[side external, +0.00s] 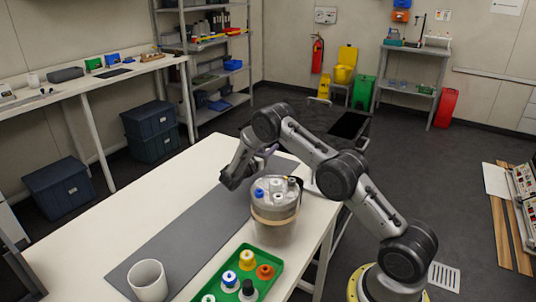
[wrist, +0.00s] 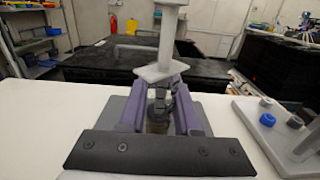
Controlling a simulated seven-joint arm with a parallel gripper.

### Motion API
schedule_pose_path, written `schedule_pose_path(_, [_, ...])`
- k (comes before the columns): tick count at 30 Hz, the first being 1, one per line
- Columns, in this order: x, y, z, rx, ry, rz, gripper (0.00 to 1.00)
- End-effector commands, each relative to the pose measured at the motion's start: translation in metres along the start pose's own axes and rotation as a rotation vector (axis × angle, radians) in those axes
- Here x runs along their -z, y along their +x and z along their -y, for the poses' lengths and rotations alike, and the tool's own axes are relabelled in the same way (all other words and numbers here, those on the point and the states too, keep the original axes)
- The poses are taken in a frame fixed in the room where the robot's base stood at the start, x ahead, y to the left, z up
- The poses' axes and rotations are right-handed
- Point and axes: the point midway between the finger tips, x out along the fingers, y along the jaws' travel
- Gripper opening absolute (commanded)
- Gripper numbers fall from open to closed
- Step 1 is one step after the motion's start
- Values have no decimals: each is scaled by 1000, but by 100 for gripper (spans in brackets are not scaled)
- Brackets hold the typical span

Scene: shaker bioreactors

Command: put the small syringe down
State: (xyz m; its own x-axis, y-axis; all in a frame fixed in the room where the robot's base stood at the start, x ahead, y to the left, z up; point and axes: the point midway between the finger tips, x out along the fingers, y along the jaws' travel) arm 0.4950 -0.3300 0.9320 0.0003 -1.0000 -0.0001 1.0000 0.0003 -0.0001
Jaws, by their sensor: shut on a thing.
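My gripper (wrist: 160,88) has purple fingers and is shut on the small syringe (wrist: 167,38). The syringe is pale grey and upright in the wrist view, with its wide flange above the fingers. Its lower part between the fingers is partly hidden and dark. In the side view my gripper (side external: 267,152) is held level over the far end of the table, behind the bioreactor vessel (side external: 273,222). The syringe is too small to make out there. I cannot tell the height of its tip above the table.
The vessel's lid, with blue and grey caps (wrist: 267,119), stands close to the right of my gripper. A green tray (side external: 222,270) of capped bottles and a white cup (side external: 148,281) are at the near end. The white tabletop (side external: 196,165) left of the grey mat (side external: 165,240) is clear.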

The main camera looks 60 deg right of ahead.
Motion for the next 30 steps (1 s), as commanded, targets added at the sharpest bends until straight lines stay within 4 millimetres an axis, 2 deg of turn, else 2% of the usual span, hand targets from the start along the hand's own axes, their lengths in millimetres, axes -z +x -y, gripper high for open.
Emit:
schedule_pose_path(1, [9, 0, 0, 0, -3, 0, 0])
schedule_pose_path(4, [19, 0, 0, 0, 0, 0, 0])
schedule_pose_path(16, [23, 0, 0, 0, 0, 0, 0])
schedule_pose_path(17, [23, 0, 0, 0, 1, 0, 36])
schedule_pose_path(21, [23, 0, 0, 0, 0, 0, 61])
schedule_pose_path(30, [22, 0, 0, 0, 1, 0, 61])
